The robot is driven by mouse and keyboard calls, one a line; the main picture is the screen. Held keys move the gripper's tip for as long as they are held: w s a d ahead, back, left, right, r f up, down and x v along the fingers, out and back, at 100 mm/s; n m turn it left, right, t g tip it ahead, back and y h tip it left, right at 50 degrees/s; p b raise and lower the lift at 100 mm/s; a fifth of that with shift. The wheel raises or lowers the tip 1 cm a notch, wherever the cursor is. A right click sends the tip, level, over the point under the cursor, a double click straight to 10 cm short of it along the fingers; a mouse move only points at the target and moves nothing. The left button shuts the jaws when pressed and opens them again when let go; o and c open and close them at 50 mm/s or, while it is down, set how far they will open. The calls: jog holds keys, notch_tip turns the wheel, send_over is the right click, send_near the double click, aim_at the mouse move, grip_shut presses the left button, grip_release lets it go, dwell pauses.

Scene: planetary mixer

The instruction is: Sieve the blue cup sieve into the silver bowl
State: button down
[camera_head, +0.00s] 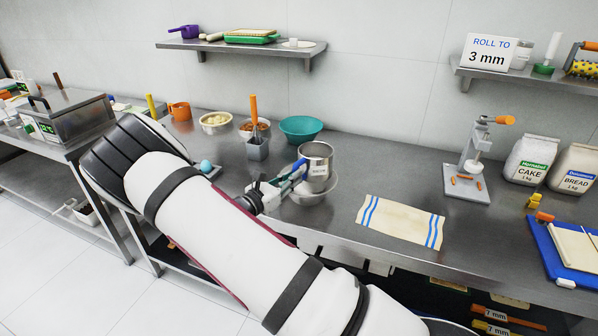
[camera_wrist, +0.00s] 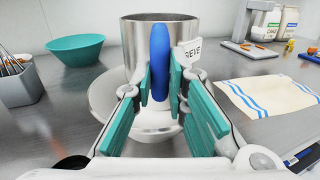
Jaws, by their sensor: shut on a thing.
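The cup sieve (camera_head: 317,158) is a silver metal cup with a blue handle and a white tag reading "SIEVE". My gripper (camera_head: 285,181) is shut on its blue handle (camera_wrist: 159,62), which stands between the teal finger pads in the wrist view. The sieve's cup (camera_wrist: 150,32) looks upright and is over the silver bowl (camera_head: 316,192). The bowl also shows in the wrist view (camera_wrist: 104,97), partly hidden behind the sieve and my fingers. The inside of the sieve and most of the bowl's inside are hidden.
A teal bowl (camera_head: 300,129) and a grey utensil holder (camera_head: 257,149) stand behind and left. A striped towel (camera_head: 402,222) lies to the right. A press-like device (camera_head: 468,170) and flour bags (camera_head: 529,158) stand farther right. A wall shelf (camera_head: 240,46) is above.

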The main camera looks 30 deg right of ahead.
jog(key=shift+w, duration=0.1)
jog(key=a, duration=0.2)
jog(key=w+a+b, duration=0.1)
jog(key=a, duration=0.2)
dwell(0.3)
jog(key=d, duration=0.2)
jog(key=s+d+p, duration=0.1)
jog(key=d, duration=0.2)
jog(key=shift+a, duration=0.15)
